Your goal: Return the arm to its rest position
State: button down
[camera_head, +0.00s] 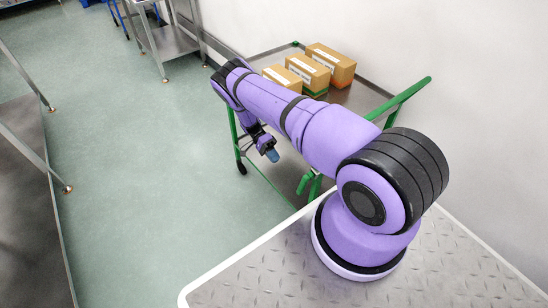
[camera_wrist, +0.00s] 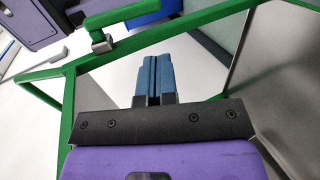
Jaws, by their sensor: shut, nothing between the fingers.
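My purple arm reaches from its round base on the metal plate toward the back left in the head view, then bends down. My gripper (camera_head: 272,155) hangs at its end, beside the left side of the green-framed cart (camera_head: 345,95). In the wrist view my gripper (camera_wrist: 154,75) shows two blue fingers pressed together, with nothing between them. The cart's green frame (camera_wrist: 215,20) crosses behind the fingers in that view.
Several cardboard boxes (camera_head: 310,70) stand on the cart's top, against the white wall. A steel table (camera_head: 165,42) is at the back left and another table (camera_head: 30,190) at the left edge. The green floor (camera_head: 130,150) between them is clear.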

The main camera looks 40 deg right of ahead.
jog(key=w+a+r+n+t, duration=0.15)
jog(key=w+r, duration=0.25)
jog(key=r, duration=0.8)
jog(key=w+a+r+n+t, duration=0.1)
jog(key=w+r+n+t, duration=0.2)
jog(key=r, duration=0.9)
jog(key=s+a+r+n+t+y, duration=0.1)
jog(key=a+r+n+t, duration=0.1)
jog(key=r, duration=1)
jog(key=s+a+r+n+t, duration=0.1)
jog(key=s+a+r+t, duration=0.1)
jog(key=r, duration=1)
jog(key=s+a+r+n+t, duration=0.4)
jog(key=s+r+n+t, duration=0.15)
jog(key=s+r, duration=1)
jog(key=s+a+r+n+t, duration=0.1)
jog(key=s+n+t, duration=0.1)
jog(key=s, duration=0.6)
jog(key=s+a+r+n+t, duration=0.2)
jog(key=s+t, duration=0.1)
jog(key=s, duration=0.5)
jog(key=shift+n+h, duration=0.3)
